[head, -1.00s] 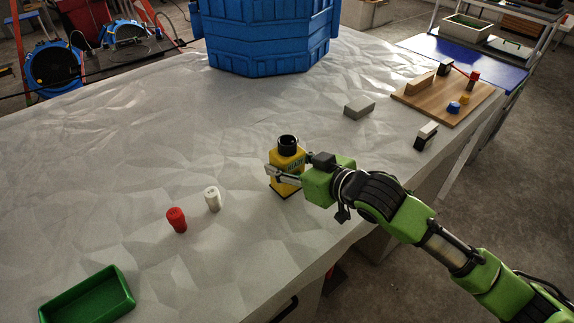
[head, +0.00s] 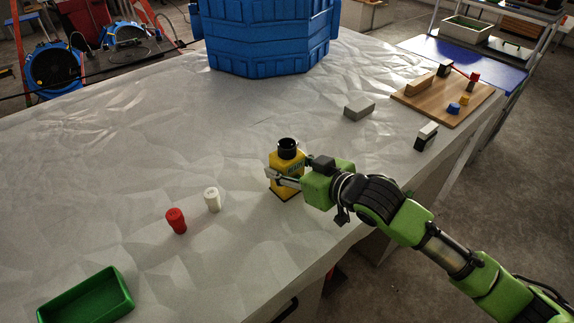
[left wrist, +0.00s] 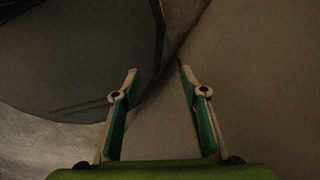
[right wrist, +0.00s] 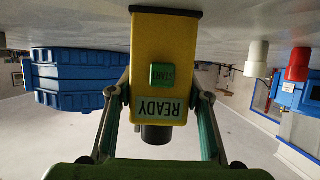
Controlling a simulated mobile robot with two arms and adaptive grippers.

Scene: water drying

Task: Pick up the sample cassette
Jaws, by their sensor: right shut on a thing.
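A yellow box (head: 285,183) with a black cap on top stands near the table's front edge in the head view. My right gripper (head: 284,176) is shut on the yellow box from the right side. In the right wrist view the box (right wrist: 162,50) appears upside down, with a READY label and a green START button, one finger on each side. I cannot tell if its base touches the table. My left gripper (left wrist: 158,70) is open and empty in its wrist view, and out of the head view. No thing is marked as a sample cassette.
A red cylinder (head: 176,221), a white cylinder (head: 212,200) and a green tray (head: 125,292) lie to the left. A grey block (head: 359,107), a black-and-white block (head: 426,137) and a wooden board (head: 424,108) are to the right. A blue container (head: 265,40) stands behind.

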